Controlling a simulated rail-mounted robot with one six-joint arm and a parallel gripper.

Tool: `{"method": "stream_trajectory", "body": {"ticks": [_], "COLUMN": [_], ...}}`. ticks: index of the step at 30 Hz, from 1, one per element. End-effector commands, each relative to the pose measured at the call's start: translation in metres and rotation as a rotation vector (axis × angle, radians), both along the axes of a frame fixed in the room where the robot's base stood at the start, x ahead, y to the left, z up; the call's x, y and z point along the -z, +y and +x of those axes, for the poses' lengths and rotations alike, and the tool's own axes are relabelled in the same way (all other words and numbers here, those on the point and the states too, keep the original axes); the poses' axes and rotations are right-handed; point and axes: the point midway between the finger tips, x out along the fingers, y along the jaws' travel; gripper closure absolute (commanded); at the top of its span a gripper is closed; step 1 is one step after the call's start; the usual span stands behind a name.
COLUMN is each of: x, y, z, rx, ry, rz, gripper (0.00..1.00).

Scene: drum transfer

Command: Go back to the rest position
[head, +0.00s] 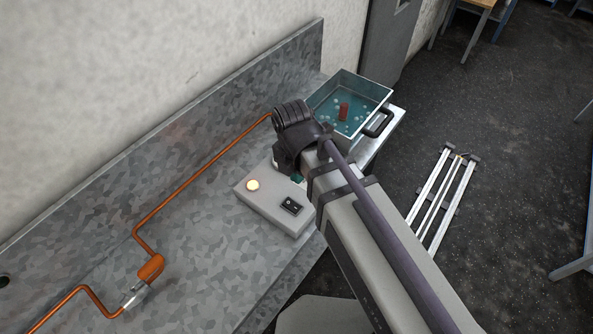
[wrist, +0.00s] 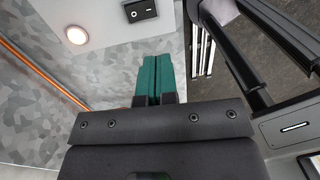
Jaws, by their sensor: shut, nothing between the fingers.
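My gripper (wrist: 154,82) has green fingers pressed together and shut, with nothing between them, in the wrist view. In the head view my arm reaches over the bench edge, and only a small green part of my gripper (head: 298,179) shows beneath the wrist; the rest is hidden. Beside and below it sits a pale control box (head: 272,205) with a lit round lamp (head: 253,185) and a black rocker switch (head: 291,206). The switch also shows near the top of the wrist view (wrist: 141,10), ahead of the fingertips and apart from them.
A metal tank (head: 378,91) of bubbling blue liquid, with a red cylinder (head: 343,112) in it, stands right behind my wrist. An orange pipe (head: 190,184) runs along the metal bench (head: 205,265). Floor rails (head: 440,200) lie at the right.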

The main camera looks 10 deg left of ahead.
Motion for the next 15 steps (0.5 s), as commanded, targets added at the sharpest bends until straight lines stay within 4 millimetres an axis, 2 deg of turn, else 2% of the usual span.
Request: {"method": "stream_trajectory", "body": {"ticks": [11,14,15], "x": [0.0017,0.0017,0.0018], "y": [0.0001,0.0003,0.0006], "z": [0.0001,0.0003,0.0005], "rx": [0.015,0.149,0.257], "ry": [-0.001,-0.013,-0.023], "rz": [-0.001,-0.005,-0.008], "gripper": [1.00,1.00,1.00]}}
